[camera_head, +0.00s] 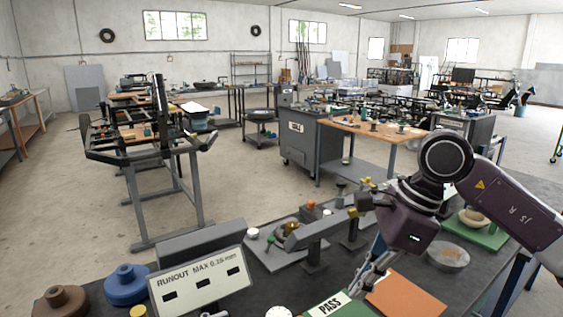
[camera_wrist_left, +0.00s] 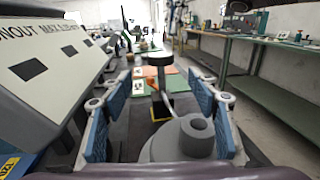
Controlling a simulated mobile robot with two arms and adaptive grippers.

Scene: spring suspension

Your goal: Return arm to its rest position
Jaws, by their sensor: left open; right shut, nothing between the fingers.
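My right arm comes in from the right in the head view. Its gripper (camera_head: 362,286) points down and to the left over the near bench, shut and empty, close to the green PASS card (camera_head: 329,303) and an orange sheet (camera_head: 405,296). Whether the fingertips touch the bench cannot be told. My left gripper (camera_wrist_left: 160,84) shows only in the left wrist view, open, with blue pads on both fingers. A grey stepped part with a round hole (camera_wrist_left: 188,138) shows low between and below these fingers, apparently not gripped.
A sign panel reading RUNOUT MAX (camera_head: 198,284) stands at the bench's left, beside blue (camera_head: 126,284) and brown (camera_head: 61,301) round parts. A grey fixture (camera_head: 316,232) stands mid-bench. A green tray (camera_head: 480,232) and round dish (camera_head: 448,257) lie near my right arm.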

